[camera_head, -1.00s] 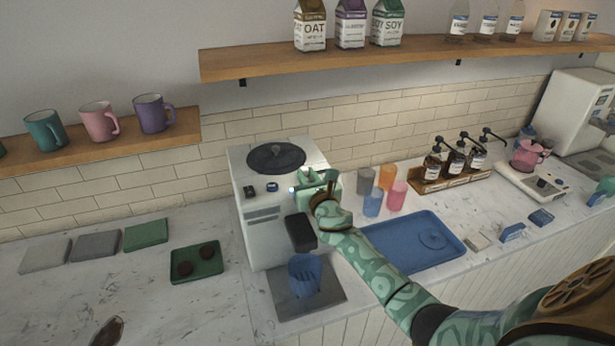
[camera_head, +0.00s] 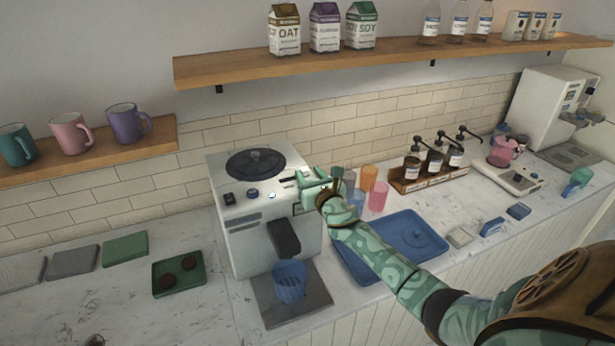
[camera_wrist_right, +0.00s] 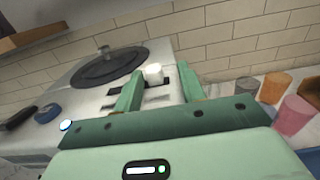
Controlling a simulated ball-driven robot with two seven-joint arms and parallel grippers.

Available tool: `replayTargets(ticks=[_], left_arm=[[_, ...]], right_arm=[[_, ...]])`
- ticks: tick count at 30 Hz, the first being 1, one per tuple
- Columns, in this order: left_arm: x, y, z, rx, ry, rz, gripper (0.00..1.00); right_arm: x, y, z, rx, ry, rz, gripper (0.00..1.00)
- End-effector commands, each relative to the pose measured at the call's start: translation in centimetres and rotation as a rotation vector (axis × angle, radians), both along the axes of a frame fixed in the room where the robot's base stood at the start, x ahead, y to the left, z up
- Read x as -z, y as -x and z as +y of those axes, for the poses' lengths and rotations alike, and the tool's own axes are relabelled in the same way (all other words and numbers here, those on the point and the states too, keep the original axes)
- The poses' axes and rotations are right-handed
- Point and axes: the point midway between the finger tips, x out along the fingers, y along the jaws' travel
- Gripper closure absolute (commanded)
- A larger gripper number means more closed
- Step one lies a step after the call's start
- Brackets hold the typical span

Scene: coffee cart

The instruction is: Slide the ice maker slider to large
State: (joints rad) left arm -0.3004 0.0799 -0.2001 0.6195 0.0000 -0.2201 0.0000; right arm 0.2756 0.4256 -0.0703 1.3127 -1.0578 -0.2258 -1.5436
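The ice maker (camera_head: 235,225) is a white box with a dark round lid, left of centre in the head view. Its top panel also shows in the right wrist view (camera_wrist_right: 85,100). The slider knob (camera_wrist_right: 153,72) is a small bright white block by dark slots in the panel. My right gripper (camera_head: 303,182) is at the panel's right end. In the right wrist view the green fingers (camera_wrist_right: 158,90) are apart, with the knob seen between their tips; I cannot tell whether either touches it. The slider's size marks are not readable. My left gripper is not in view.
A blue cup (camera_head: 289,284) stands on the grey tray (camera_head: 262,308) under the dark spout (camera_head: 284,238). Several coloured cups (camera_head: 378,197) stand close right of my gripper. A blue tray (camera_head: 352,262) lies below my forearm. A wooden shelf (camera_head: 200,72) hangs above.

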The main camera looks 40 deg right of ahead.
Motion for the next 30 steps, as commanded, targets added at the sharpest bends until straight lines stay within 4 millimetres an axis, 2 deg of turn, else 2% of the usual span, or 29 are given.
replayTargets(ticks=[7, 11, 16, 24, 30], left_arm=[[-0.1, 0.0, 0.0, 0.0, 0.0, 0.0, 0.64], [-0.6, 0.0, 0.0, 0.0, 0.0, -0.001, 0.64], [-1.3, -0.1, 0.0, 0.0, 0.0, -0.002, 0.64], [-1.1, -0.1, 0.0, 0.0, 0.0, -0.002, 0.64], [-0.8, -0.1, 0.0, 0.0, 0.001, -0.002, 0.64]], right_arm=[[0.0, 0.2, 0.2, -0.002, -0.001, 0.001, 0.6], [-0.1, 1.8, 0.5, -0.003, 0.0, 0.001, 0.6], [0.0, 6.0, 1.5, -0.005, 0.0, 0.004, 0.6], [0.2, 12.8, 3.1, -0.003, -0.002, 0.003, 0.6], [0.2, 15.4, 3.6, -0.001, -0.002, 0.0, 0.6]])
